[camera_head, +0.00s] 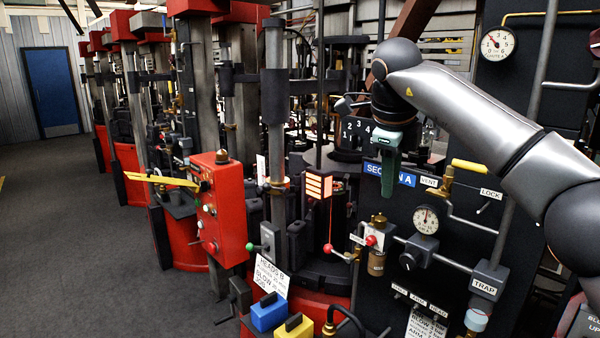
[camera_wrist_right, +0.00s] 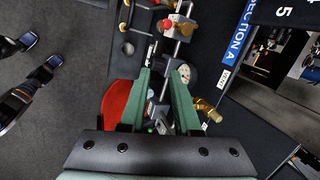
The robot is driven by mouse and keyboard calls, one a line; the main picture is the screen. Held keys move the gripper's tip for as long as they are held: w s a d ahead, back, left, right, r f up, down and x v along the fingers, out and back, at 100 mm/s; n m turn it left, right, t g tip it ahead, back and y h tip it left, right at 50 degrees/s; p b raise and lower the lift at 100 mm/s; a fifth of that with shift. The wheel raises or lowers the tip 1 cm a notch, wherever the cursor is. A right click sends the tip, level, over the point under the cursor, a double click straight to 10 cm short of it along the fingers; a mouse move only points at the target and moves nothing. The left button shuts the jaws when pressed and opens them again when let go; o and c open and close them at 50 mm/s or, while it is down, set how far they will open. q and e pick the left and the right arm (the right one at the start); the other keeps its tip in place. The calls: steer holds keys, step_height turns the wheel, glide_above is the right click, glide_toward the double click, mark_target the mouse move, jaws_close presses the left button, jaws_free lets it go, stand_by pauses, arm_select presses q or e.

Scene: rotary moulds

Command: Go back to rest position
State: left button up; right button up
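My right arm comes in from the right in the head view. Its green gripper (camera_head: 389,165) points down in front of the dark panel, over the blue section sign (camera_head: 388,174). In the right wrist view the two green fingers of this gripper (camera_wrist_right: 161,75) stand apart, with nothing held between them. A pressure gauge (camera_wrist_right: 184,74) and pipework show past the fingertips. The gripper looks clear of the valves, though its exact distance from the panel is hard to tell. My left gripper is in neither view.
The dark panel carries a gauge (camera_head: 426,220), a yellow-handled valve (camera_head: 468,167) and a red-knobbed valve (camera_head: 376,239). A red control box (camera_head: 217,205) and a blue block (camera_head: 269,312) stand left of it. Open grey floor (camera_head: 90,230) lies at the left.

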steer(key=s+a+f+n+g+y, duration=0.3)
steer(key=a+f+y, duration=0.6)
steer(key=a+f, duration=0.95)
steer(key=s+a+f+m+y, duration=0.3)
steer(key=s+a+m+y, duration=0.65)
steer(key=a+y, duration=0.2)
steer(key=s+d+f+m+t+h, duration=0.2)
steer(key=d+f+m+t+h, duration=1.15)
steer(key=m, duration=1.55)
steer(key=s+d+f+m+g+h, duration=0.1)
steer(key=s+d+f+m+g, duration=0.1)
steer(key=s+d+f+m, duration=0.2)
steer(key=s+d+f+m+g+h, duration=0.1)
steer(key=s+d+f+m+g, duration=0.2)
steer(key=s+d+f, duration=0.8)
steer(key=s+f+m, duration=0.2)
steer(key=s+f, duration=0.1)
steer(key=f, duration=0.1)
steer(key=shift+s+d+f+h, duration=0.2)
steer(key=shift+f+h, duration=0.1)
steer(key=shift+h, duration=0.1)
